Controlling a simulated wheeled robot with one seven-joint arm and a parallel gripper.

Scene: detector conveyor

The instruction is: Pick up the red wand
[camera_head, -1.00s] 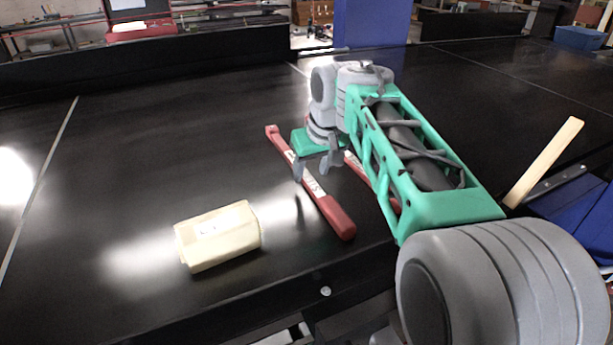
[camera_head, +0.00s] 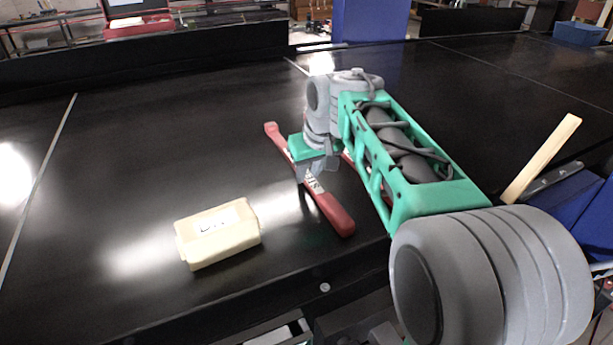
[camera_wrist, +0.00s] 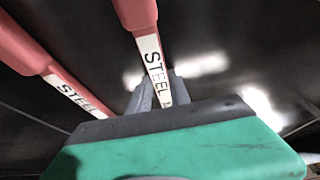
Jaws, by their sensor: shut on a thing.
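A red wand (camera_head: 334,211) with a white "STEEL" label lies on the black conveyor, its thick handle toward the near edge. My gripper (camera_head: 312,176) is low over its middle and shut on it at the label. In the wrist view the fingers (camera_wrist: 155,96) close around the labelled part of this wand (camera_wrist: 136,12). A second red wand (camera_wrist: 28,48), also labelled, lies to its left in the wrist view. In the head view the second wand is mostly hidden behind my arm.
A cream box (camera_head: 218,236) with a white label sits on the belt left of the wands. A pale wooden strip (camera_head: 542,158) sticks up at the right edge beside blue parts. The far belt (camera_head: 160,130) is clear.

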